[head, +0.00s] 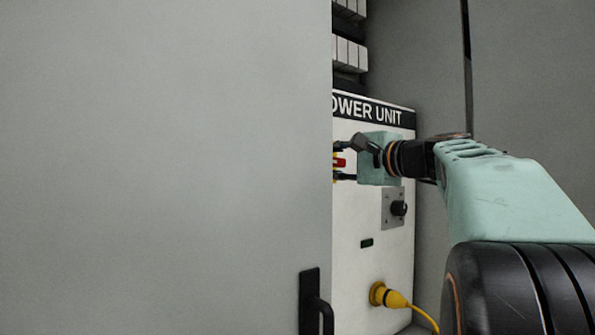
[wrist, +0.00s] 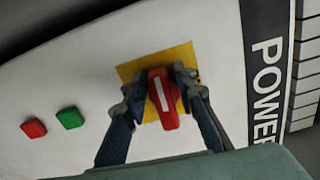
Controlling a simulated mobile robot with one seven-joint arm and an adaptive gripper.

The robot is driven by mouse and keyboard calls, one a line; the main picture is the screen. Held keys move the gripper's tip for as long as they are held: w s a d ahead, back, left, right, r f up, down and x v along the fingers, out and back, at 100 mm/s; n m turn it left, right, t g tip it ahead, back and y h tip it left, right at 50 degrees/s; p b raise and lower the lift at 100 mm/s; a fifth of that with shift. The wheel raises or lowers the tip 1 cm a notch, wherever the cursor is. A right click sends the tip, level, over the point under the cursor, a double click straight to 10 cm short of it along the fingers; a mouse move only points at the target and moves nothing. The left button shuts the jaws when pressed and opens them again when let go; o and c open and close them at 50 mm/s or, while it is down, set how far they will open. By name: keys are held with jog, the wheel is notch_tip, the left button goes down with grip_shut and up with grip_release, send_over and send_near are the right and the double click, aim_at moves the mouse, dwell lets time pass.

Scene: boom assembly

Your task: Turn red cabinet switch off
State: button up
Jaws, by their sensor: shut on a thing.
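The red switch (wrist: 162,97) is a rotary handle with a white stripe, on a yellow square plate (wrist: 184,58) on the white power unit panel. In the wrist view, my gripper (wrist: 161,85) has one finger on each side of the red handle and is shut on it. The white stripe runs nearly up and down in that view, slightly tilted. In the head view, my gripper (head: 346,162) reaches the panel from the right, and a bit of the red switch (head: 340,162) shows between its fingers. The grey door's edge hides part of the switch there.
A large grey cabinet door (head: 165,150) with a black handle (head: 312,300) covers the left. The panel has a black knob (head: 399,208) and a yellow plug with cable (head: 385,294). Red (wrist: 34,127) and green (wrist: 69,117) buttons sit left in the wrist view.

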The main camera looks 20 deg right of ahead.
jog(key=shift+d+f+n+b, duration=0.1)
jog(key=shift+d+n+b, duration=0.15)
jog(key=shift+n+b, duration=0.05)
dwell(0.4)
jog(key=o, duration=0.8)
jog(key=shift+o, duration=0.5)
jog(key=shift+w+d, duration=0.1)
jog(key=shift+d, duration=0.05)
jog(key=v, duration=1.2)
